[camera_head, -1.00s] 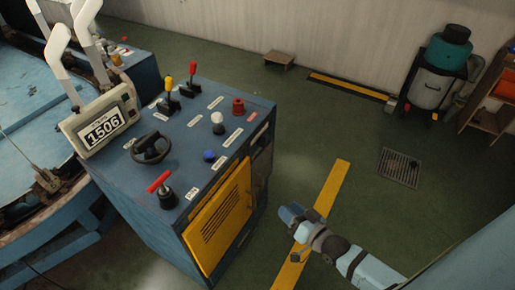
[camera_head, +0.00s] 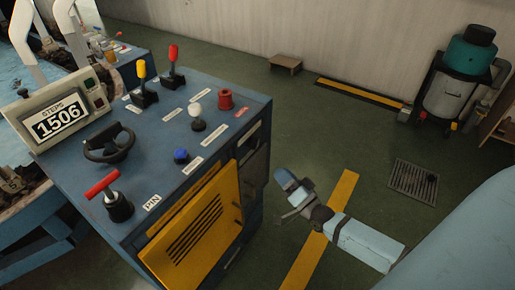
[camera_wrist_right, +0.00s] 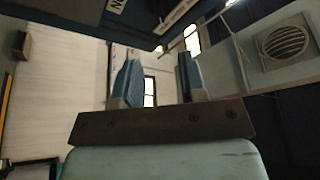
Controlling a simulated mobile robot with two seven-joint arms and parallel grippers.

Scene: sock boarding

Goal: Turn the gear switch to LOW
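The blue control console (camera_head: 228,84) carries several controls, and its small labels are mostly too blurred to read. I cannot tell for sure which control is the gear switch, and no LOW mark is legible. The controls include a white-knobbed lever (camera_head: 196,112), a yellow-handled lever (camera_head: 142,72), a red-handled lever (camera_head: 174,60) and a red T-handle (camera_head: 102,185) near a PIN label. My right gripper (camera_head: 288,186) is right of the console's yellow door, apart from all controls. In the right wrist view its two fingers (camera_wrist_right: 161,76) stand apart with nothing between them. My left gripper is out of view.
A black handwheel (camera_head: 108,142), a blue button (camera_head: 181,156) and a red knob (camera_head: 225,98) share the console top. A display (camera_head: 60,121) reads 1506. Green floor with a yellow stripe (camera_head: 335,205) and a drain grate (camera_head: 413,181) lies open to the right.

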